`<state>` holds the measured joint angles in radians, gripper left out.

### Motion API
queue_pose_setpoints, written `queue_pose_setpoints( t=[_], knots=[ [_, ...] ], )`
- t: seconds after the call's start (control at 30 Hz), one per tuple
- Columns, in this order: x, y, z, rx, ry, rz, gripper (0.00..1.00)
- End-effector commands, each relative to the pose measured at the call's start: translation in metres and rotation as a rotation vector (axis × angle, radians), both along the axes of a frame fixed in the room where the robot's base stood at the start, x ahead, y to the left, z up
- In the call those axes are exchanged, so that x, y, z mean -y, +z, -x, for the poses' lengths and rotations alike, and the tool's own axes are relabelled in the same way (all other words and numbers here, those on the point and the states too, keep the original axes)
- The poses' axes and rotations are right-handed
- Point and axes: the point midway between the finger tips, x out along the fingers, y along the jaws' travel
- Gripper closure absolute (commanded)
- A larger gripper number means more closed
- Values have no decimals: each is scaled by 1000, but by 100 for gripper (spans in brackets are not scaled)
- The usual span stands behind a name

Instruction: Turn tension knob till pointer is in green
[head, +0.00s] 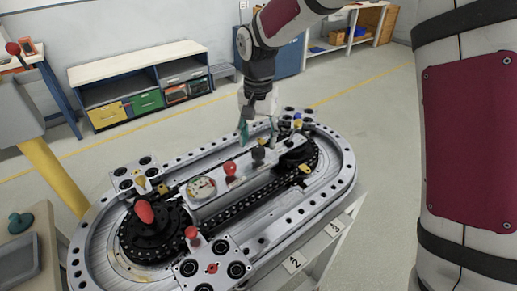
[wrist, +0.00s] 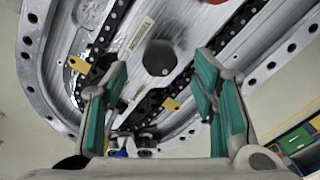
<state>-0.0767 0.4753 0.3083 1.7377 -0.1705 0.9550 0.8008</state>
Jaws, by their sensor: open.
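A round white gauge (head: 201,188) lies on the plate in the middle of the ring track; its pointer and any green zone are too small to read. A red knob (head: 230,168) stands to its right, and a black knob (head: 258,154) stands beyond that. My gripper (head: 258,132) is open, pointing down above the black knob. In the wrist view, the black knob (wrist: 160,57) shows between the two spread teal fingers of my gripper (wrist: 160,68), apart from both.
The oval track (head: 342,181) surrounds the plate and chain. A large red knob (head: 145,212) and a smaller red knob (head: 192,233) stand at the near left end. Yellow tabs (head: 304,168) lie by the chain. A shelf with bins (head: 140,78) stands behind on open floor.

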Motion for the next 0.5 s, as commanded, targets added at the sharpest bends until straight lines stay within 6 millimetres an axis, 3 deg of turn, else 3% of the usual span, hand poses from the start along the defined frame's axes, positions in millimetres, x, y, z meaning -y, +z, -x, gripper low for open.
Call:
queue_pose_setpoints(
  t=[0.2, 0.5],
  knots=[
    [0, -31, 0, -2, -1, 0, 47],
    [0, -44, 0, 0, 0, 0, 47]
  ],
)
